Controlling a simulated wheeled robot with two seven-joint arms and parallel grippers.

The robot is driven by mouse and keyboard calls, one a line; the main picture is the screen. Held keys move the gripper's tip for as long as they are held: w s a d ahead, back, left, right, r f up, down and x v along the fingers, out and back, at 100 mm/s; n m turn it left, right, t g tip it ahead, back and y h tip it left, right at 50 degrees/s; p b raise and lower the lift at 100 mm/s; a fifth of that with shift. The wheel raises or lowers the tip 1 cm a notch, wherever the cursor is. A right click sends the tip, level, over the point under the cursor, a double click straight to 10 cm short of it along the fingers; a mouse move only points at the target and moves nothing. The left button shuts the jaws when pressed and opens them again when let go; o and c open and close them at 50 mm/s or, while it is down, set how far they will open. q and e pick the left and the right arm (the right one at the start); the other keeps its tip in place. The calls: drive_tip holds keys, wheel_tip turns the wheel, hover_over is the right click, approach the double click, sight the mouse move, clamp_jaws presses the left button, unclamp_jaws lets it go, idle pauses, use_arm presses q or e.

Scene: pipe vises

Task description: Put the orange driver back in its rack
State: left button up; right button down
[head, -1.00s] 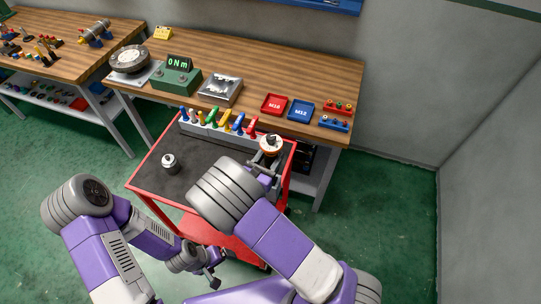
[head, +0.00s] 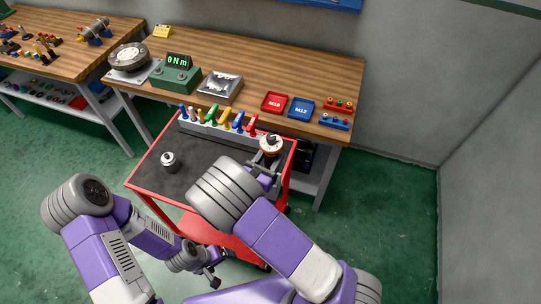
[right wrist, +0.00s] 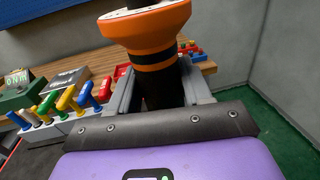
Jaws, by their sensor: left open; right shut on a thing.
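The orange driver (right wrist: 152,38) has a flared orange collar, a white top face and a black body. It stands roughly upright in my right gripper (right wrist: 158,92), shut on its black body. In the head view the driver (head: 270,143) shows above the cart's right rear, by the right end of the rack. The grey rack (head: 216,130) runs along the cart's rear edge and holds several colored handles; it also shows at left in the right wrist view (right wrist: 55,130). My left gripper (head: 210,277) is open and empty, low in front of the cart. The driver's lower end is hidden.
A small metal fitting (head: 169,161) stands on the dark top of the red cart (head: 143,190). Behind is a wooden bench (head: 330,78) with a green torque meter (head: 176,76), a metal block (head: 220,88), a red tray (head: 274,103) and a blue tray (head: 301,108). The cart's left half is mostly clear.

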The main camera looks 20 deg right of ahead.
drive_tip(key=shift+f+b, duration=2.45)
drive_tip(key=shift+f, duration=0.75)
idle(2.6)
drive_tip(key=shift+c, duration=2.1)
unclamp_jaws()
drive_tip(key=shift+s+a+f, duration=0.1)
drive_tip(key=shift+s+f, duration=0.05)
drive_tip(key=v, duration=0.7)
drive_tip(key=shift+s+a, duration=0.1)
